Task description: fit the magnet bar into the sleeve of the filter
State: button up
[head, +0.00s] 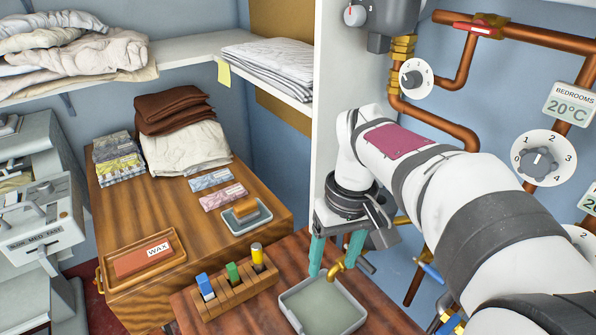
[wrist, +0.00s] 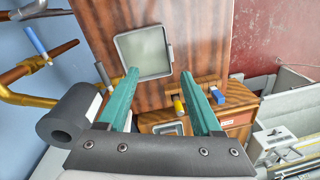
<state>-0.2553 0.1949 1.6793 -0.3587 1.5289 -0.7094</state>
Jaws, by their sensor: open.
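My gripper (head: 333,270) hangs open and empty above the edge of a grey tray; its two green fingers also show in the wrist view (wrist: 159,73). A wooden rack (head: 237,292) to its left holds sticks with a blue top (head: 205,286), a green top (head: 232,271) and a yellow top (head: 257,253), all upright. I cannot tell for sure which thing is the magnet bar. A dark grey body with brass fittings (head: 390,12), likely the filter, sits on the pipes at the top. Its sleeve opening is not visible.
The grey tray (head: 287,311) looks empty on the wooden surface. Copper pipes (head: 470,140) and dials (head: 543,160) line the blue wall at right. A wax block (head: 143,261), folded cloths (head: 185,147) and a small dish (head: 247,222) occupy the left cabinet.

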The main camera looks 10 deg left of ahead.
jog(key=w+a+f+n, duration=0.3)
jog(key=w+a+n, duration=0.1)
jog(key=w+a, duration=0.25)
jog(key=n+h, duration=0.1)
jog(key=n, duration=0.7)
send_over(257, 256)
jog(key=w, duration=0.1)
notch_tip(257, 256, down, 10)
jog(key=shift+a+r, duration=0.15)
notch_tip(257, 256, down, 7)
jog(key=shift+w+f, duration=0.1)
jog(key=shift+f, duration=0.1)
grip_shut()
